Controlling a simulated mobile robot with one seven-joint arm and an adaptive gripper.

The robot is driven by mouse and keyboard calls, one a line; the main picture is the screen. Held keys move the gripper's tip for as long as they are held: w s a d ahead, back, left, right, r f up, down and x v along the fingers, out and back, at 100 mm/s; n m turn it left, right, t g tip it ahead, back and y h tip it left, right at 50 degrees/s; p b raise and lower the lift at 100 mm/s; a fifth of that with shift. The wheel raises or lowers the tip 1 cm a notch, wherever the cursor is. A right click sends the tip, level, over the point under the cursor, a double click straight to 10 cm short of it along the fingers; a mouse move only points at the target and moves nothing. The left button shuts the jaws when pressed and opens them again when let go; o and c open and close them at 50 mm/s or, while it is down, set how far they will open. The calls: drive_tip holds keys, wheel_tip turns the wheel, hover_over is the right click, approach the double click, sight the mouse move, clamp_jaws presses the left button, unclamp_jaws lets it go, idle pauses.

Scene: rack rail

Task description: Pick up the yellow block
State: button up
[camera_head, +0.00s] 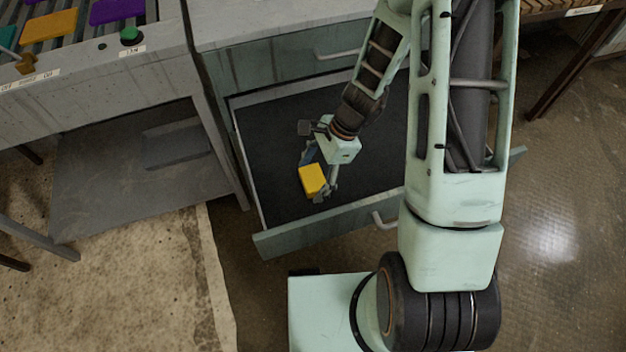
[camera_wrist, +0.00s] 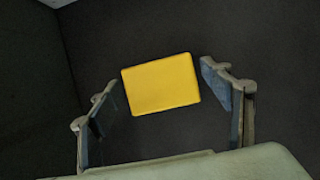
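The yellow block (camera_head: 312,179) lies in an open drawer, on its dark floor. In the wrist view the yellow block (camera_wrist: 161,84) sits between and slightly beyond the fingertips, a little tilted in the picture. My gripper (camera_head: 319,180) reaches down into the drawer at the block. In the wrist view my gripper (camera_wrist: 160,85) is open, with a blue-padded finger on each side of the block and a gap showing at both sides. In the head view the near finger stands at the block's right side. I cannot tell the exact height of the fingertips.
The open drawer (camera_head: 330,230) has low walls around the block, and one drawer wall (camera_wrist: 40,60) shows at the left in the wrist view. Otherwise the drawer floor looks empty. A conveyor with an orange block (camera_head: 50,25) and a purple block (camera_head: 117,9) stands at upper left.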

sight(313, 177)
drive_tip(key=c, duration=1)
drive_tip(key=shift+r, duration=0.1)
wheel_tip(313, 177, up, 10)
drive_tip(key=p, duration=0.3)
drive_tip(key=o, duration=0.5)
drive_tip(key=c, duration=0.3)
